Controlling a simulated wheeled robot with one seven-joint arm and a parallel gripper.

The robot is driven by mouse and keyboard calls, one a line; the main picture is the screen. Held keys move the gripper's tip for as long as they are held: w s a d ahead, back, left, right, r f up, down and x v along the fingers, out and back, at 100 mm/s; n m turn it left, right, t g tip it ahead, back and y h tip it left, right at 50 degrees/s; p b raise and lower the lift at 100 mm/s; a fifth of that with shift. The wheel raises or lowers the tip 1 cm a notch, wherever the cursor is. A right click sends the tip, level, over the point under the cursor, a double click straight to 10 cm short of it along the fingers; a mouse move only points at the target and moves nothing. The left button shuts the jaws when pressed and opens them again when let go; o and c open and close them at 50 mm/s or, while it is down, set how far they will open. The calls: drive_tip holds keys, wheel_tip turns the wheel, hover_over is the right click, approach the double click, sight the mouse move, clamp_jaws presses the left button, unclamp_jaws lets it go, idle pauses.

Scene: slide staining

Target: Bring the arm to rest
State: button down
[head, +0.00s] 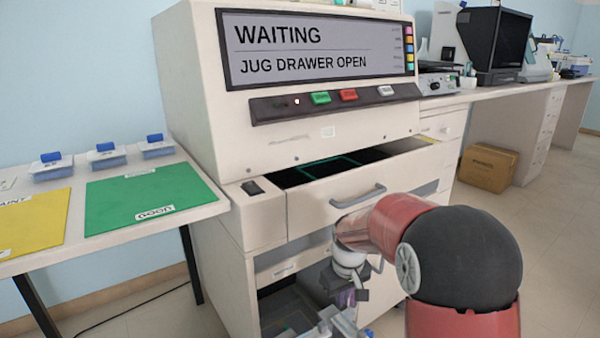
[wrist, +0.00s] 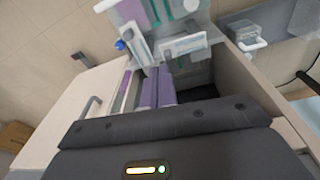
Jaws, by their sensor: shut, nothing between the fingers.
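My arm reaches down in front of the staining machine (head: 190,60). My gripper (head: 345,298) is low in front of the machine, above its open lower section (head: 290,312). Pale jug-like items (head: 340,322) show just below the gripper in the head view. The wrist view shows pale items with labels (wrist: 185,46) beyond the fingertips. Whether the fingers touch any of them I cannot tell.
The screen (head: 315,50) reads WAITING, JUG DRAWER OPEN. An upper drawer (head: 330,205) with a grey handle stands partly open near my arm. A side table (head: 110,225) at left bears a green mat (head: 150,195) and a yellow mat (head: 35,225). A cardboard box (head: 488,168) sits on the floor.

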drive_tip(key=s+d+r+m+t, duration=0.2)
drive_tip(key=s+d+r, duration=0.1)
drive_tip(key=s+r, duration=0.9)
drive_tip(key=s+d+r+m+t, duration=0.2)
drive_tip(key=s+m, duration=0.1)
drive_tip(key=s, duration=1.2)
